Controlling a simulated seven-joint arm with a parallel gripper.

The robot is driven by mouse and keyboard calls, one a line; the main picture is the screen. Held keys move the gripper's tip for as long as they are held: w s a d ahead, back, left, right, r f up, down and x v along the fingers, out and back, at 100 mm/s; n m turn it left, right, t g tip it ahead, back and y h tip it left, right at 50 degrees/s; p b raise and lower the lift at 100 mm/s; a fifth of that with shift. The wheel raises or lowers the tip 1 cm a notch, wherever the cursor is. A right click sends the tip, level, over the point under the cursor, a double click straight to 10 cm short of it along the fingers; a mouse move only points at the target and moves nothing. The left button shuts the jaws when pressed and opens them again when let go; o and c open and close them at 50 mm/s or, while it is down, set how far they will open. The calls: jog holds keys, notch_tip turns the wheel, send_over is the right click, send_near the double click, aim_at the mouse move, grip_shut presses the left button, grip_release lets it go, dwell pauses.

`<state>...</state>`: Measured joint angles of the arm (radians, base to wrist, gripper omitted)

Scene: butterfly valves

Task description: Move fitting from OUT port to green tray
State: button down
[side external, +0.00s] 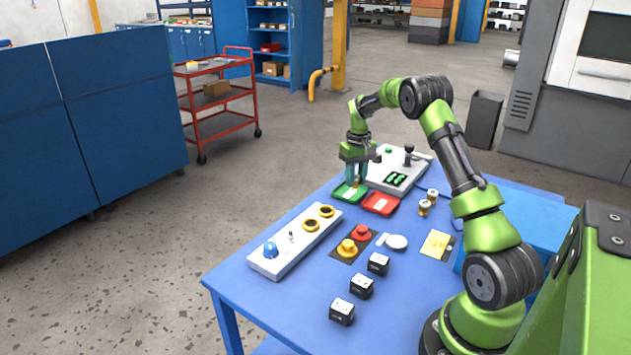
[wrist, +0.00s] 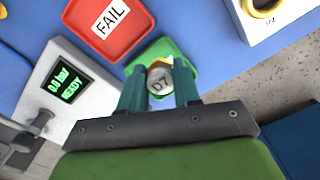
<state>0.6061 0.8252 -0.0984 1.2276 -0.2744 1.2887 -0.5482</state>
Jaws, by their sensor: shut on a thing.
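My gripper (side external: 357,176) is shut on a round silver-topped fitting marked "D7" (wrist: 159,82), with a bit of brass colour at its edge. The teal fingers (wrist: 159,88) are on either side of it in the wrist view. The fitting is over the green tray (wrist: 150,52), which is also under my fingers in the side view (side external: 342,194). I cannot tell whether the fitting touches the tray floor. The fingers and fitting hide part of the tray. I cannot make out the OUT port in either view.
A red tray marked "FAIL" (side external: 380,205) sits right beside the green tray. A grey test unit (side external: 415,172) with a "0.0 bar READY" display (wrist: 68,84) stands behind. A white panel with yellow rings (side external: 280,252) is at front left. Brass fittings (side external: 425,207) stand to the right.

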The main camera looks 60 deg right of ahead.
jog(key=shift+w+d+f, duration=0.15)
jog(key=shift+w+d, duration=0.85)
jog(key=shift+w, duration=0.25)
jog(key=shift+f, duration=1.75)
jog(key=shift+f, duration=0.15)
jog(key=c, duration=0.8)
grip_release()
